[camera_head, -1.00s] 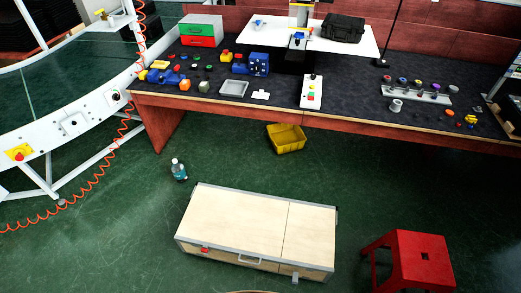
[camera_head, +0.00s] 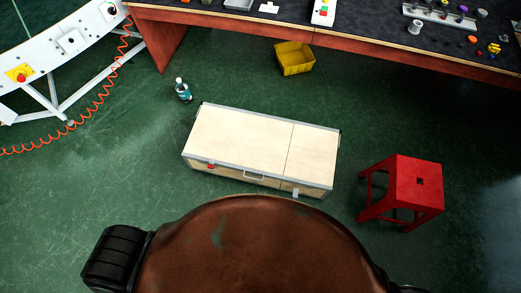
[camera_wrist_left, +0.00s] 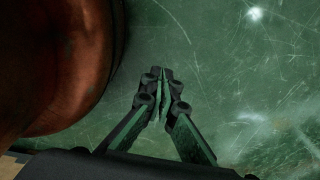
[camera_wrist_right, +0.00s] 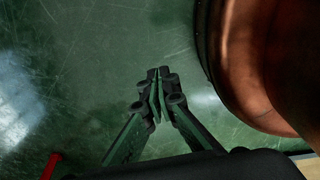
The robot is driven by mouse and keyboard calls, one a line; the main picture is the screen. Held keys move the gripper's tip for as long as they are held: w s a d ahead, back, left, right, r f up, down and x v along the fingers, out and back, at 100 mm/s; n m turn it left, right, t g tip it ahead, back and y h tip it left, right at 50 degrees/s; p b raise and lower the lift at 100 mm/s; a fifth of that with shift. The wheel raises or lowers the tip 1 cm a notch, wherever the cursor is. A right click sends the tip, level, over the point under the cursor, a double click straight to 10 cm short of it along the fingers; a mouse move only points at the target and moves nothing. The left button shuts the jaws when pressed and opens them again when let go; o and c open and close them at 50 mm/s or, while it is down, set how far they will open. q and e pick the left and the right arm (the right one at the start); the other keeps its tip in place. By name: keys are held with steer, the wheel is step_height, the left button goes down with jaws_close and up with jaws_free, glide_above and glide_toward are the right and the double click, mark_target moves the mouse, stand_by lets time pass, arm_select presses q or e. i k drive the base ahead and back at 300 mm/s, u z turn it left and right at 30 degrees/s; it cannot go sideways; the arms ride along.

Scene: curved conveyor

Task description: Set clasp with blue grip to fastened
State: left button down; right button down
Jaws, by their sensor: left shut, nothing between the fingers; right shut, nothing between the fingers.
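A wooden case (camera_head: 240,136) with a metal-edged, two-part lid lies on the green floor in the head view. Its front side carries a red-gripped clasp (camera_head: 211,166) at the left and a pale grey clasp (camera_head: 296,192) hanging at the right. A handle (camera_head: 254,176) sits between them. I cannot make out a blue grip on either clasp; they are small here. My left gripper (camera_wrist_left: 163,72) is shut and empty above bare floor in the left wrist view. My right gripper (camera_wrist_right: 158,73) is shut and empty in its wrist view. Neither gripper shows in the head view.
A red stool (camera_head: 413,184) stands right of the case. A bottle (camera_head: 183,90) stands to its upper left, and a yellow bin (camera_head: 294,58) lies behind it. A workbench (camera_head: 385,62) crosses the back; a white conveyor (camera_head: 65,50) stands left. Open floor surrounds the case.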

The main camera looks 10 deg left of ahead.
mark_target(295, 195)
steer(key=u, duration=0.65)
steer(key=k, duration=0.9)
steer(key=z, duration=1.75)
